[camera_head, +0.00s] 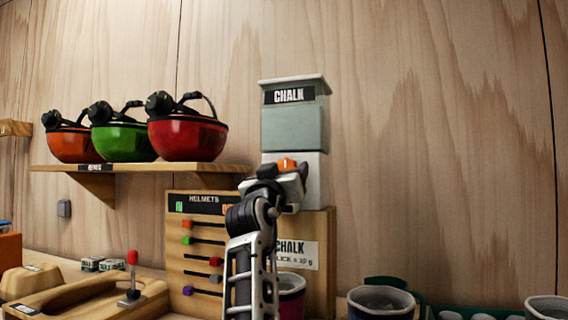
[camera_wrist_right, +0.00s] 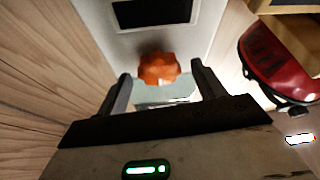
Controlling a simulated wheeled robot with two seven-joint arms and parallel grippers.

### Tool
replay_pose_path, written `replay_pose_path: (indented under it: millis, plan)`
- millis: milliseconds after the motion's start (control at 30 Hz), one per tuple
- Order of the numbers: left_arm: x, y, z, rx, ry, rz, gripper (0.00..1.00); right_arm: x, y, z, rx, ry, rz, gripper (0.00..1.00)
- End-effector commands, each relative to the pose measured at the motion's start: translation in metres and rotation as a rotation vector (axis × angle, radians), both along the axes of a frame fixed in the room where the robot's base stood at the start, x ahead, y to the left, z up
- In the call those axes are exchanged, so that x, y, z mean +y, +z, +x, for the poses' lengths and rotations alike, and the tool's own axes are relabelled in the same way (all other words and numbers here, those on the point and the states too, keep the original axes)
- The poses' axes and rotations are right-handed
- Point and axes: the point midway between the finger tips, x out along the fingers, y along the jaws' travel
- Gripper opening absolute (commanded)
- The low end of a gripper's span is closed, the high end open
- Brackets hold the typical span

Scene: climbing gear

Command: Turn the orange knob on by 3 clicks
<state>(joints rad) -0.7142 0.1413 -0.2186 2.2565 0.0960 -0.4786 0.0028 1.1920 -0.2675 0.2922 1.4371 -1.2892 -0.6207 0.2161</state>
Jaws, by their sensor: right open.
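The orange knob (camera_head: 287,164) sits on the front of the pale chalk dispenser (camera_head: 294,115), which carries a "CHALK" label. In the right wrist view the knob (camera_wrist_right: 158,69) lies between and just beyond the fingertips, with a gap on each side. My right gripper (camera_head: 284,178) is in front of the dispenser and hides part of its lower front. In the right wrist view this gripper (camera_wrist_right: 160,75) is open, its two dark fingers on either side of the knob. My left gripper is not in view.
A shelf (camera_head: 215,168) at the left holds orange, green and red helmets. Below stands a wooden slider panel (camera_head: 180,292). A red-topped lever (camera_head: 132,258) is at lower left. Cups (camera_head: 380,302) stand at lower right. The wall right of the dispenser is clear.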

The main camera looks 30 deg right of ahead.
Motion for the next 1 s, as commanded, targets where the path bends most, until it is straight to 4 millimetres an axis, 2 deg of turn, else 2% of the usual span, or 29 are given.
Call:
replay_pose_path:
  millis: [333, 500, 1000]
  plan:
    - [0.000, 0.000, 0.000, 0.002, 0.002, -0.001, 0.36, -0.003, 0.001, 0.003, -0.001, 0.000, 0.001, 0.69]
    - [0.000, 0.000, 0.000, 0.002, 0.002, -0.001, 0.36, -0.003, 0.001, 0.003, 0.000, 0.000, 0.001, 0.24]
    - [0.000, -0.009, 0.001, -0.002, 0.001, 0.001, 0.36, -0.002, -0.001, 0.003, -0.080, -0.001, 0.068, 0.24]
